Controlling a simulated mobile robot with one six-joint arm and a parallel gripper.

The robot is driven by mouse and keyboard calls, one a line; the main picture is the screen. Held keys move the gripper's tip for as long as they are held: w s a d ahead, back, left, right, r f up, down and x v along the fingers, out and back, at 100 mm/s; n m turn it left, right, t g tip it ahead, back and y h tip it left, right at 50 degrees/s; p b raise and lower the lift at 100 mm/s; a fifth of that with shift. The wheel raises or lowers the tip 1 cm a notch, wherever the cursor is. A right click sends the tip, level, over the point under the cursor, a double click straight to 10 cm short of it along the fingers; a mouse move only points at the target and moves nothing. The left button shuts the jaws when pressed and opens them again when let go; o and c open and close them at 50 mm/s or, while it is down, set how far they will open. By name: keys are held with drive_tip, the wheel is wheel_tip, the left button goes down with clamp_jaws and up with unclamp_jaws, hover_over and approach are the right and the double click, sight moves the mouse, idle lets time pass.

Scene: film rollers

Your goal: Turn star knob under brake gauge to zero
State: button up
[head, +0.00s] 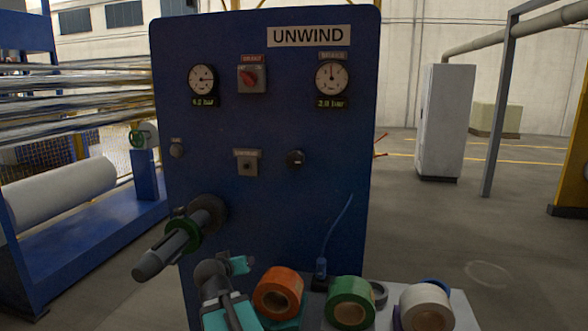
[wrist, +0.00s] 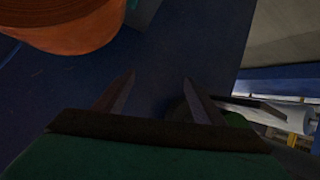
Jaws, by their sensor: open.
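The blue panel (head: 270,215) carries an UNWIND sign. The round gauge (head: 332,77) at its upper right has a display that seems to read 2.0 bar; the small label above it is blurred. A dark knob (head: 296,159) sits below and left of this gauge; its star shape and setting are too small to tell. My gripper (wrist: 158,82) is open in the wrist view, with nothing seen between its fingers. In the head view my arm is low in front of the panel, well below the knob, and the fingers cannot be made out.
A second gauge (head: 203,79), a red switch (head: 252,77) and a key switch (head: 247,166) share the panel. A shaft (head: 180,238) juts out at lower left. Orange (head: 278,292), green (head: 350,302) and white (head: 426,308) rolls stand at the front.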

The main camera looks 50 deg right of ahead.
drive_tip(key=s+d+r+m+h+b, duration=0.1)
drive_tip(key=s+d+r+h, duration=0.1)
drive_tip(key=r, duration=0.8)
drive_tip(key=s+d+r+m+t+h+b, duration=0.1)
drive_tip(key=s+d+r, duration=0.3)
drive_tip(key=r, duration=0.6)
drive_tip(key=s+d+r+m+h+b, duration=0.1)
drive_tip(key=s+d+r+h, duration=0.2)
drive_tip(key=r, duration=0.7)
drive_tip(key=shift+s+d+m+t, duration=0.15)
drive_tip(key=shift+s+m+t, duration=0.2)
drive_tip(key=shift+s, duration=0.85)
drive_tip(key=shift+w+d, duration=0.1)
drive_tip(key=shift+d, duration=0.05)
drive_tip(key=p, duration=0.9)
approach(293, 160)
drive_tip(key=shift+p+x, duration=0.6)
drive_tip(key=shift+x, duration=0.2)
drive_tip(key=p+x, duration=0.2)
drive_tip(key=p, duration=0.4)
drive_tip(key=shift+w+d+r+p, duration=0.1)
drive_tip(key=shift+p, duration=0.25)
drive_tip(key=shift+p+x, duration=0.8)
drive_tip(key=shift+x, duration=1.95)
